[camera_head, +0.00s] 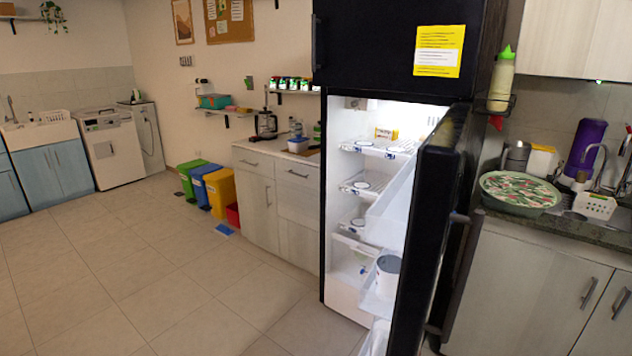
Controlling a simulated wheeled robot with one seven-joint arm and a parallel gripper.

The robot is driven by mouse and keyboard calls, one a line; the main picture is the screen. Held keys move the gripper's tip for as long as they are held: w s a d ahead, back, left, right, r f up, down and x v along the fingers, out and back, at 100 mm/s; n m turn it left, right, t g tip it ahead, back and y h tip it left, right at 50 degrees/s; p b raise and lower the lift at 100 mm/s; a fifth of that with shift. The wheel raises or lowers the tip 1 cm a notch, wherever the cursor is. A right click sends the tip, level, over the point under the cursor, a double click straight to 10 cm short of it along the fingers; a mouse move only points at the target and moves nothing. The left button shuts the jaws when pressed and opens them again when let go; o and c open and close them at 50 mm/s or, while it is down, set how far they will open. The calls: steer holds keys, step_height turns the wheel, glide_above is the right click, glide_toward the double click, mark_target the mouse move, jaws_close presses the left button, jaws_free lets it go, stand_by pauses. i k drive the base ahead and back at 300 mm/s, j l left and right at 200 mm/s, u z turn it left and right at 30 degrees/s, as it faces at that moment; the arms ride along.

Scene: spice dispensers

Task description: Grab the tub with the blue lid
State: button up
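The black fridge (387,45) stands open, with its lower door (440,190) swung toward me. On its upper shelf sit low white tubs with bluish rims, one on the left (367,147) and one on the right (398,151). Similar low tubs sit on the middle shelf (361,187) and the lower shelf (355,225). They are too small to tell their lids clearly. A small tub with a blue top (298,144) stands on the counter left of the fridge. My gripper is not in view.
A white can-like container (387,274) sits in the fridge door's lower rack. A yellow box (386,134) is on the upper shelf. Green, blue and yellow bins (221,192) stand at the cabinet's left. The tiled floor (150,270) at left is clear. A patterned round tray (519,190) lies on the right counter.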

mark_target(295, 147)
steer(key=i+j+u, duration=0.55)
steer(key=i+u, duration=0.55)
steer(key=i, duration=0.2)
steer(key=i+j+u, duration=0.1)
steer(key=i, duration=1.75)
steer(key=i+z, duration=0.35)
steer(key=i, duration=0.15)
steer(key=i+j+z, duration=0.35)
steer(key=i, duration=0.15)
steer(key=i+j+z, duration=0.5)
steer(key=i+z, duration=0.15)
steer(key=i, duration=0.15)
steer(key=i+j+z, duration=0.2)
steer(key=i, duration=0.2)
steer(key=i+j+z, duration=0.25)
steer(key=i, duration=0.15)
